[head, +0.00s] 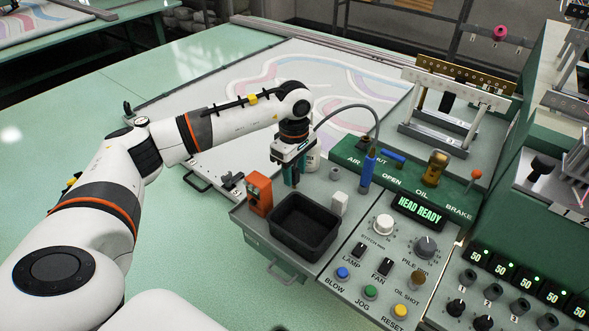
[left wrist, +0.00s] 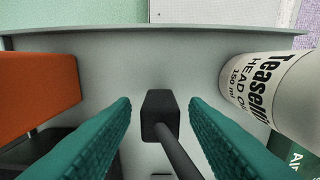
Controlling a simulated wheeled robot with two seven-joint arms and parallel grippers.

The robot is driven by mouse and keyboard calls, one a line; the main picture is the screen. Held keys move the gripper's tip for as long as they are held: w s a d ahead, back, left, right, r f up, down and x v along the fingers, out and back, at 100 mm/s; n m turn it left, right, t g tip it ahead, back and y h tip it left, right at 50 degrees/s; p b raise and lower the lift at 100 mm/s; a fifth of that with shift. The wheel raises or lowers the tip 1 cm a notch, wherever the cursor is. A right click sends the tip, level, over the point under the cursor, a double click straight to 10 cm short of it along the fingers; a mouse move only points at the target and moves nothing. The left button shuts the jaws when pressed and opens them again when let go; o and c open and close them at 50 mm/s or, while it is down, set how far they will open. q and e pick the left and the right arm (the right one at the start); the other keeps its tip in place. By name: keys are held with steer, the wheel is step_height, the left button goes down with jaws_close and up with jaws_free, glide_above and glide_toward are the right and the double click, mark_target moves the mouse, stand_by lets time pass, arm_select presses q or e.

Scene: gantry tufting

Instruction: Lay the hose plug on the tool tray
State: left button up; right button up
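The hose plug appears to be a small dark block (left wrist: 160,112) with a dark stem or hose running from it toward the lower right of the left wrist view. My left gripper (head: 291,184) points down over the grey tool tray (head: 253,221). Its teal fingers (left wrist: 160,125) stand on both sides of the block, with a visible gap each side. I cannot tell whether the block touches the tray. In the head view the fingers and wrist hide it. A thin dark hose (head: 345,109) arcs from behind my wrist to a blue cylinder (head: 367,170). My right gripper is out of view.
An orange box (head: 259,194) stands left of my fingers and a white bottle (head: 313,159) just right. It also shows in the left wrist view (left wrist: 272,88). A black open bin (head: 304,226) and a small white block (head: 340,203) are nearer. The control panel lies right.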

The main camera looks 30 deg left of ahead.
mark_target(294, 169)
arm_select(q)
steer(key=shift+r, duration=0.55)
step_height(294, 169, up, 11)
steer(key=b, duration=0.4)
steer(key=shift+r, duration=0.15)
